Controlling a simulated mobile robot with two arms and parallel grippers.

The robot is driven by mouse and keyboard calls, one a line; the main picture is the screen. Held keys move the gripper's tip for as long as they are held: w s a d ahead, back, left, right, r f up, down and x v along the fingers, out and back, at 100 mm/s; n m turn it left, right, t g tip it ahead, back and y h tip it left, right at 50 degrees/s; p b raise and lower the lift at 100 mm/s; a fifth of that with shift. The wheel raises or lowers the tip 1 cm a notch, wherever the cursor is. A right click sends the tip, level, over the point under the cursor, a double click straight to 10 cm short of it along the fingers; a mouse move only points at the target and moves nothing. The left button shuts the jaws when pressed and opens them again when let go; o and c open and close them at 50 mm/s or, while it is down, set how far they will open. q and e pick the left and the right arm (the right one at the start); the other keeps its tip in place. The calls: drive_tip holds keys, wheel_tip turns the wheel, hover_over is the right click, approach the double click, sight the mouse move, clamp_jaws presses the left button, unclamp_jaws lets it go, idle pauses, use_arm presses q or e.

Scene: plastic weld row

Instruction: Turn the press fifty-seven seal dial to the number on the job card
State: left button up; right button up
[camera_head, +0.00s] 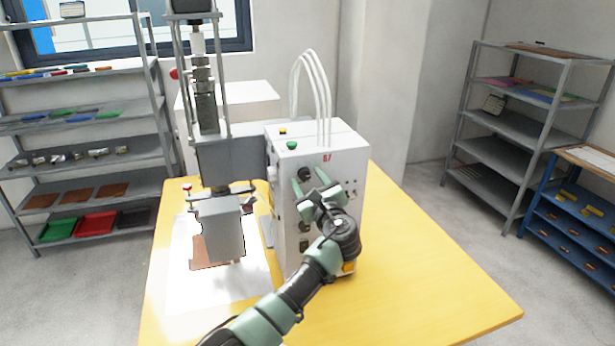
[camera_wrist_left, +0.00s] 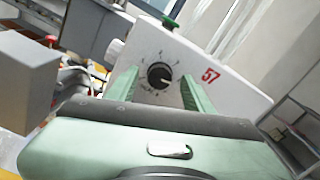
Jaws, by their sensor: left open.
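The press control box (camera_head: 343,178) is white and carries a red 57. Its front has a column of black dials. The top dial (camera_head: 305,174) is partly behind my left gripper (camera_head: 309,183). In the left wrist view this round black dial (camera_wrist_left: 160,76) sits on a white panel, with small marks around it too small to read. My left gripper is open, its green fingers on either side of the dial; I cannot tell whether they touch it. My right gripper is not in view. I cannot make out a job card.
The press column and head (camera_head: 218,225) stand left of the box on the yellow table (camera_head: 420,270). Green (camera_head: 292,145) and yellow buttons and white hoses (camera_head: 318,95) are on top of the box. The table's right side is clear. Shelves (camera_head: 90,125) stand behind.

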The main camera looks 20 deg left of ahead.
use_arm(q)
drive_tip(key=shift+w+a, duration=0.2)
clamp_jaws()
drive_tip(key=shift+f, duration=0.1)
drive_tip(key=shift+f+n+b, duration=0.15)
drive_tip(key=shift+n+b, duration=0.65)
drive_tip(key=shift+b, duration=0.2)
drive_tip(key=n+b, duration=1.5)
drive_tip(key=b, duration=0.1)
drive_tip(key=shift+f, duration=0.2)
drive_tip(key=shift+r+n+b, duration=0.1)
drive_tip(key=shift+n+b, duration=1.65)
drive_tip(key=shift+n, duration=0.65)
